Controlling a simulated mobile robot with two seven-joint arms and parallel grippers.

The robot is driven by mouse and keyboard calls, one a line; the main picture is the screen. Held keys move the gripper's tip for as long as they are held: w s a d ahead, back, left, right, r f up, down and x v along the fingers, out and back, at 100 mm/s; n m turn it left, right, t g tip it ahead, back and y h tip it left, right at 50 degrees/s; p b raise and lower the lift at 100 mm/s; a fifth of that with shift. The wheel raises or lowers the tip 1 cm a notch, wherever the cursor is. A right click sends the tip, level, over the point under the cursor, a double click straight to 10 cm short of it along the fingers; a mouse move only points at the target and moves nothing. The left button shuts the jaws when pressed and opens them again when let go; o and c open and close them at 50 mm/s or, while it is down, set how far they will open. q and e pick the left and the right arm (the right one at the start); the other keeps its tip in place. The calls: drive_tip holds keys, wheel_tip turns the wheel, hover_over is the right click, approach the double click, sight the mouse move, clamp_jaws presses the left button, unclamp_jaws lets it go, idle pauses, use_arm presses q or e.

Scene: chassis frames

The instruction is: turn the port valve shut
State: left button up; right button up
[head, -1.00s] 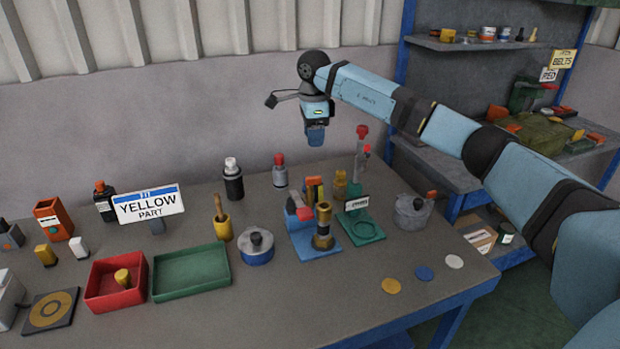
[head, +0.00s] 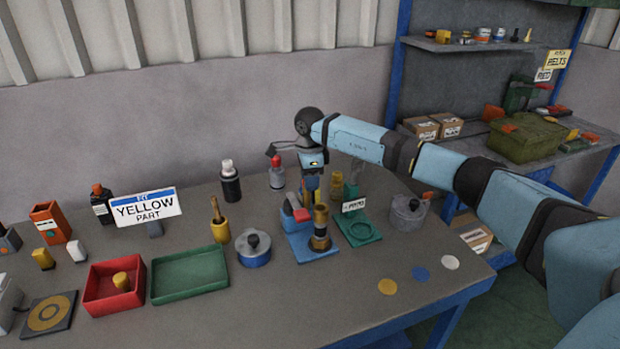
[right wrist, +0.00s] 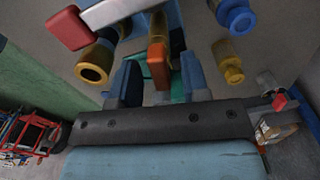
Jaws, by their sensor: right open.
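The likely valve stand has a blue base (head: 312,250), an upright brass fitting (head: 320,228) and a red block (head: 301,214) on its left side. I cannot read which part is labelled port. My right gripper (head: 311,187) is low over the back of this stand, pointing down. In the right wrist view its fingers (right wrist: 158,88) are open, with an orange lever (right wrist: 157,64) showing between them. Contact with the lever cannot be told. Brass pipe ends (right wrist: 95,62) also show there. The arm hides the stand's back in the head view. My left gripper is not in view.
A green-based fixture (head: 361,232) with a small sign stands close on the right. A grey pot (head: 408,214), a blue round pot (head: 254,250) and a red-capped bottle (head: 277,174) stand around. A green tray (head: 190,274) lies left. The front of the table is mostly clear.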

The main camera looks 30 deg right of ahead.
clamp_jaws()
drive_tip(key=shift+m, duration=0.4)
drive_tip(key=m, duration=0.3)
drive_tip(key=shift+s+m+p, duration=0.15)
drive_tip(key=shift+m+p, duration=0.25)
drive_tip(key=m, duration=0.4)
drive_tip(key=shift+s+a+r+m+p, duration=0.1)
drive_tip(key=shift+a+m+p, duration=0.2)
drive_tip(key=shift+p, duration=0.1)
drive_tip(key=m+p, duration=0.1)
drive_tip(key=m, duration=0.5)
drive_tip(key=shift+a, duration=0.2)
drive_tip(key=shift+m, duration=0.4)
